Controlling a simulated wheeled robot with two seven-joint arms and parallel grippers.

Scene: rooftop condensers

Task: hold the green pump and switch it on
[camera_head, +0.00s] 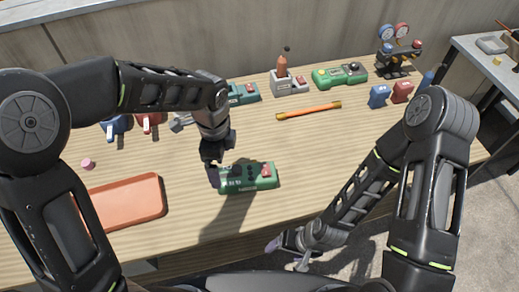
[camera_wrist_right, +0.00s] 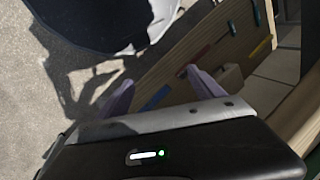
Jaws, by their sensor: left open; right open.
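A green pump (camera_head: 262,183) lies on the wooden bench near its front middle, with dark parts on top and a red switch at its right end. My left gripper (camera_head: 214,174) is open, pointing down at the pump's left end. Its wrist hides part of that end, and I cannot tell whether the fingers touch the pump. My right gripper (camera_head: 276,244) is open and empty, low at the bench's front edge, apart from the pump. Its two purple fingers also show spread in the right wrist view (camera_wrist_right: 162,90).
An orange tray (camera_head: 128,204) lies left of the pump. At the back stand a teal device (camera_head: 243,93), a grey unit (camera_head: 290,84), a green-yellow device (camera_head: 340,75) and a gauge set (camera_head: 398,58). An orange-yellow bar (camera_head: 308,110) lies mid-bench. Bench right of the pump is clear.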

